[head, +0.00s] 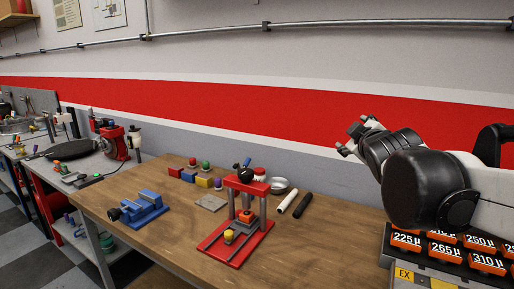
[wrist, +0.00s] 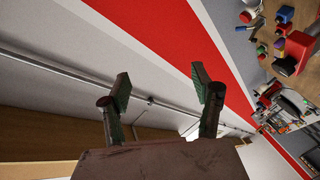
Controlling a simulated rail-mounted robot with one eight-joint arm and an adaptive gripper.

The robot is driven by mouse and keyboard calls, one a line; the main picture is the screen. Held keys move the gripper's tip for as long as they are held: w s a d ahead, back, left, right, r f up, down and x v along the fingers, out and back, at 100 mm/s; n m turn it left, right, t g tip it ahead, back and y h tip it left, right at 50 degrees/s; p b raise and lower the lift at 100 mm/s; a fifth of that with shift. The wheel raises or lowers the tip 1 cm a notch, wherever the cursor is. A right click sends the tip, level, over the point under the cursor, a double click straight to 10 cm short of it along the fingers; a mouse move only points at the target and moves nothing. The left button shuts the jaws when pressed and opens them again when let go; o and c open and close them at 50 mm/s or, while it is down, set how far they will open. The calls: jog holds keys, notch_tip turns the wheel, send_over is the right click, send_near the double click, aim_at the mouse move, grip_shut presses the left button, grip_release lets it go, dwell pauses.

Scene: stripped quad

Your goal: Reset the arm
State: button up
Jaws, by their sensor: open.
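My arm reaches in from the right in the head view, white with black joints, raised above the bench. My gripper (head: 355,138) is at its far end, in front of the red wall stripe and clear of the table. In the wrist view, the two fingers of my gripper (wrist: 160,90) stand wide apart with nothing between them. Behind them are the wall, the metal pipe and a wooden shelf. The view is tilted, with the bench items at its upper right.
A rack of orange labelled boxes (head: 406,241) stands at the lower right under my arm. The air over the bench is free.

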jog(key=s+a+f+m+g+y, duration=0.1)
jog(key=s+f+m+g, duration=0.3)
jog(key=s+f, duration=0.7)
jog(key=s+a+f+m+g+y, duration=0.1)
jog(key=s+a+f+m+g, duration=0.2)
jog(key=s+f, duration=0.9)
jog(key=s+m+g, duration=0.2)
jog(key=s, duration=0.2)
jog(key=shift+s, duration=0.2)
